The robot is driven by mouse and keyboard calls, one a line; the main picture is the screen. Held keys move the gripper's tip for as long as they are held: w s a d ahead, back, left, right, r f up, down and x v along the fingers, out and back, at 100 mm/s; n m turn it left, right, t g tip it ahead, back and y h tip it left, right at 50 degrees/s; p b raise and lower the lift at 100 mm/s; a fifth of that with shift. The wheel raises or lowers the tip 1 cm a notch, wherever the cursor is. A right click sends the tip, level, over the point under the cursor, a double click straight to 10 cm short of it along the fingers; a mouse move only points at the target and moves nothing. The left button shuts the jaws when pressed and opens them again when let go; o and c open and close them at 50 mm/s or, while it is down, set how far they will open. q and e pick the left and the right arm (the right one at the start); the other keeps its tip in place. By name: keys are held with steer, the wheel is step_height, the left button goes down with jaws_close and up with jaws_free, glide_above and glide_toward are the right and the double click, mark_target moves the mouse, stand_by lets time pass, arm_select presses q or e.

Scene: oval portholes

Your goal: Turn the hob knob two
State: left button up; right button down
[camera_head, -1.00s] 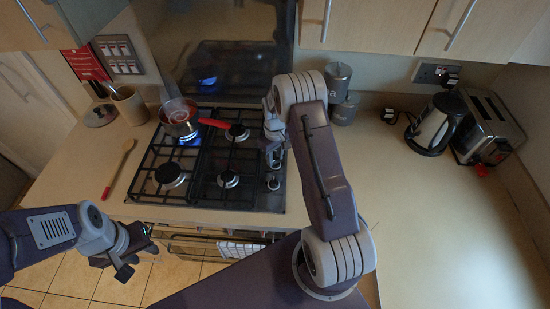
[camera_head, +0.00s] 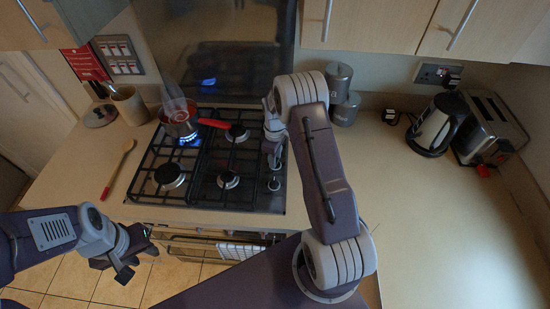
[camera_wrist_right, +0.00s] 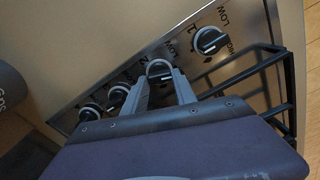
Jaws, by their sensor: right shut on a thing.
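A row of dark round hob knobs with pale rims runs along the steel panel (camera_wrist_right: 185,40) in the right wrist view. My right gripper (camera_wrist_right: 165,84) is shut on one inner knob (camera_wrist_right: 158,69), with a finger on each side of it. One knob (camera_wrist_right: 209,40) stands beyond it, and two more (camera_wrist_right: 118,95) (camera_wrist_right: 90,112) stand to its left. In the head view my right gripper (camera_head: 273,150) is at the right side of the gas hob (camera_head: 240,184), and its arm partly hides the knobs. My left gripper (camera_head: 135,257) is open and empty, in front of the counter.
A red-handled pan (camera_head: 180,120) stands over a lit blue flame at the back left burner, steaming. A wooden spoon (camera_head: 120,168) lies left of the hob. A kettle (camera_head: 435,127) and toaster (camera_head: 488,130) stand at the right. The right counter (camera_head: 420,220) is clear.

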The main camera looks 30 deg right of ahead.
steer(key=c, duration=1)
jaws_free()
step_height(320, 180, up, 9)
steer(key=b, duration=0.2)
steer(key=shift+a, duration=0.1)
